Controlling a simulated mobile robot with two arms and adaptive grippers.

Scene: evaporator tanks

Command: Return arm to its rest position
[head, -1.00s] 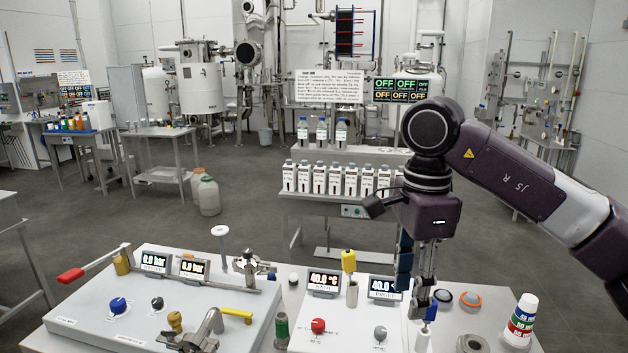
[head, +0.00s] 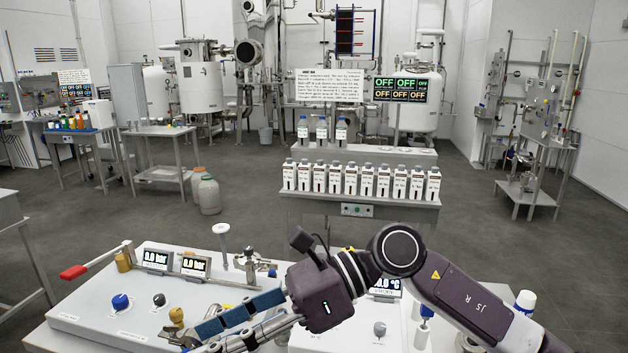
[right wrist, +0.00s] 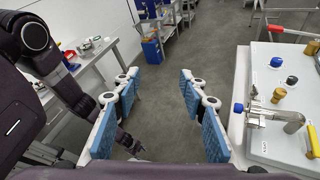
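My right arm (head: 470,300) comes in from the right in the head view, low over the front bench. Its purple wrist is in front of the middle of the bench. My right gripper (head: 215,335) points to the lower left across the left control panel (head: 110,300). In the right wrist view the gripper (right wrist: 165,115) is open, with its two blue pads wide apart and only floor between them. It holds nothing.
The left panel's red-handled lever (head: 75,271), blue knob (head: 120,302) and white-topped post (head: 221,232) stand near the arm. A capped bottle (head: 525,302) is partly hidden behind it at right. Bottles (head: 352,180) fill a rack behind.

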